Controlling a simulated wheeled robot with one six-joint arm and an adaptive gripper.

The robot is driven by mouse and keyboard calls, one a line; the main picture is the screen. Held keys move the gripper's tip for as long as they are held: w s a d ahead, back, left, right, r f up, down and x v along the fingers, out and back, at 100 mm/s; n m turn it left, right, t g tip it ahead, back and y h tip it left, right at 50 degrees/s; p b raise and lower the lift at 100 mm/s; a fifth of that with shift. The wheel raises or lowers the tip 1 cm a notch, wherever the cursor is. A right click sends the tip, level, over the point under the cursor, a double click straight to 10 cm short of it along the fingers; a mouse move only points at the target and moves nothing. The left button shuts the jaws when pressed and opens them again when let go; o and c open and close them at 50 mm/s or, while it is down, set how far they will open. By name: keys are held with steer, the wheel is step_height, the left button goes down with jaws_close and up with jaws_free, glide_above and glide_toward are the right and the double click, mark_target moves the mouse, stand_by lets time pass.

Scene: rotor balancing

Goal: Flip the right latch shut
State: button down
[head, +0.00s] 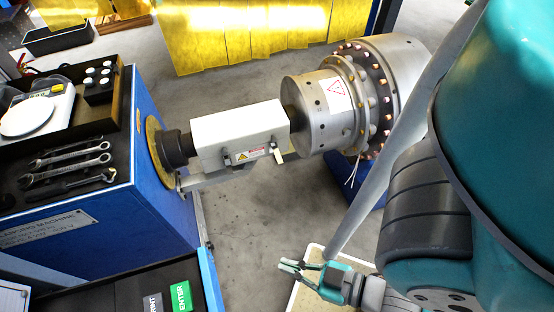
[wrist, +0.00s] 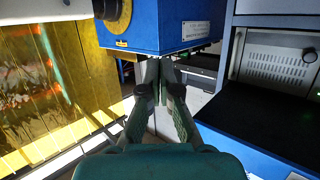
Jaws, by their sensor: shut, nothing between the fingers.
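A white box-shaped guard (head: 238,130) encloses the shaft between the blue machine and the steel rotor (head: 320,110). The right latch (head: 279,156) is a small pale tab at the lower right end of the guard's front face, sticking out downward. A similar left latch (head: 227,159) sits at the left, beside a warning label. My gripper (head: 287,266) is below and well apart from the guard, near the floor in the head view. In the wrist view my gripper (wrist: 160,72) has its fingers together and empty, pointing toward the blue machine; neither latch shows there.
The blue balancing machine (head: 150,190) stands at left, with wrenches (head: 68,165) and a scale (head: 30,115) on top. A panel with a green ENTER key (head: 181,297) is at lower left. Yellow curtains (head: 250,35) hang behind. Floor between guard and gripper looks clear.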

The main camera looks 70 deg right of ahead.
steer(key=w+d+f+m+g+h, duration=0.2)
steer(key=w+d+f+m+h, duration=0.1)
steer(key=w+d, duration=0.35)
steer(key=w+d+f+m+g+h, duration=0.2)
steer(key=w+d+f+m+h, duration=0.1)
steer(key=w+d, duration=0.3)
steer(key=s+d+r+m+g+h, duration=0.1)
steer(key=s+d+m+g+h, duration=0.1)
steer(key=d, duration=1.4)
steer(key=shift+s+d+m+g, duration=0.15)
steer(key=shift+s+m+g, duration=0.15)
steer(key=shift+m+g, duration=0.55)
steer(key=shift+w, duration=0.1)
